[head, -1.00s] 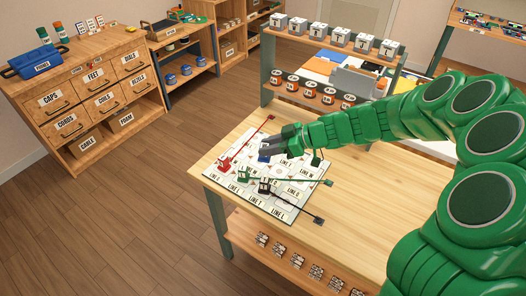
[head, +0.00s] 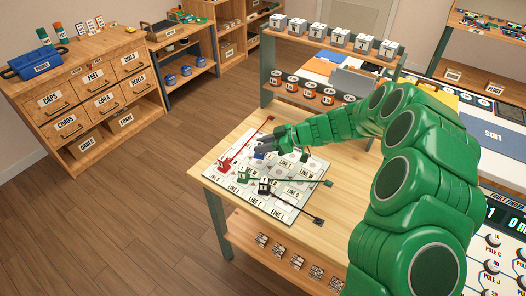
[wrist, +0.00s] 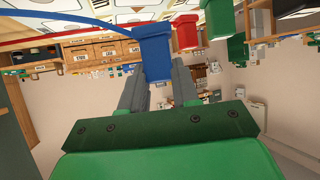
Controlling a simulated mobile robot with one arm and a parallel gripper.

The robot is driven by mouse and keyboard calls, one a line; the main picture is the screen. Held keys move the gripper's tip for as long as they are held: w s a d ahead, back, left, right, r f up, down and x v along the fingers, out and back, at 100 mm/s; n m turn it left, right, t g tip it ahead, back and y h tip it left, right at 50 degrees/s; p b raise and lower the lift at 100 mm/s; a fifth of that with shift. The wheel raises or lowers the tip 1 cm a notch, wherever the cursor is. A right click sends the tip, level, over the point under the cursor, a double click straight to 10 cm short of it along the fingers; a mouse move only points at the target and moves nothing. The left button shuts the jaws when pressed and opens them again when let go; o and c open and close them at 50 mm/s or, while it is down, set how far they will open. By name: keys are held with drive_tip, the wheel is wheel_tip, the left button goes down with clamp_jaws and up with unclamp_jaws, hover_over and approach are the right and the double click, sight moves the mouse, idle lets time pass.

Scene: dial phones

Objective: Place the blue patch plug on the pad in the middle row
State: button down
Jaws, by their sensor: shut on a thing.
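The blue patch plug (head: 259,155) is at my gripper's fingertips over the upper part of the white line board. It also shows in the wrist view (wrist: 152,50), upright between the two grey fingers, with a blue cord running off to the left. My gripper (head: 264,147) is shut on it. I cannot tell whether the plug touches the board. The board (head: 290,212) has rows of pads marked LINE with letters; my fingers and the plugs hide some of them. A red plug (head: 225,166), a green plug (head: 243,176) and a black plug (head: 264,186) stand on the board.
Red, green and black cords cross the board; the black one ends at its right edge (head: 318,222). Bare tabletop (head: 300,240) lies right of and in front of the board.

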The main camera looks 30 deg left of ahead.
drive_tip(key=shift+w+a+f, duration=0.2)
drive_tip(key=shift+f, duration=1.65)
drive_tip(key=shift+f, duration=0.1)
drive_tip(key=c, duration=0.8)
unclamp_jaws()
drive_tip(key=shift+d+r, duration=0.1)
drive_tip(key=shift+r, duration=0.1)
drive_tip(key=v, duration=1.1)
drive_tip(key=shift+w+d+r, duration=0.15)
drive_tip(key=shift+d, duration=0.15)
